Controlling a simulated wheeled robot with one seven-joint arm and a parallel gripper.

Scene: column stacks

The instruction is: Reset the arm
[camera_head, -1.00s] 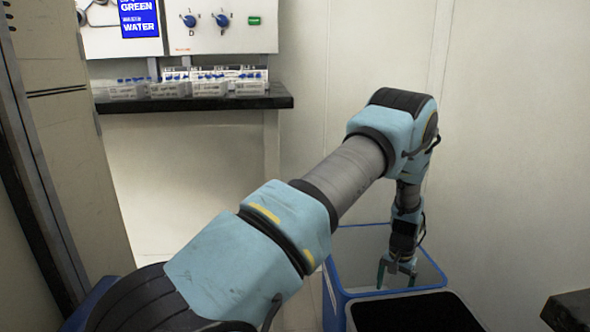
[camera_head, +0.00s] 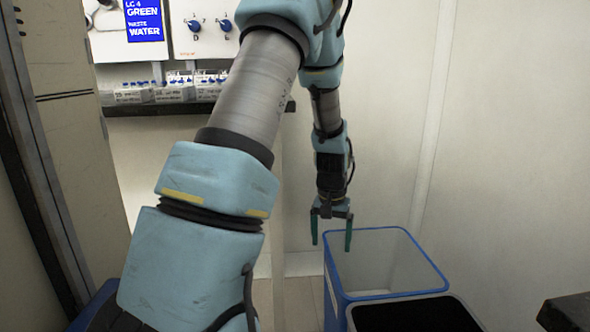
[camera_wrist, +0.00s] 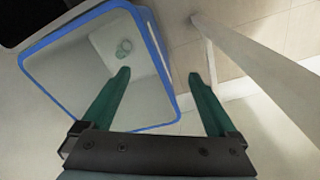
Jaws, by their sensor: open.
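My gripper (camera_head: 331,240) hangs downward from my raised arm in the head view, with its two green fingers spread apart and nothing between them. It is just above and left of the blue-rimmed white bin (camera_head: 436,268). In the wrist view my gripper (camera_wrist: 166,75) is also open and empty. The bin's blue rim (camera_wrist: 152,40) lies to the left there, partly behind the left finger.
A dark-topped bin (camera_head: 415,315) stands in front of the blue-rimmed one. A dark shelf (camera_head: 150,109) at the back left holds several labelled boxes with blue tops. A black surface (camera_head: 568,312) is at the lower right.

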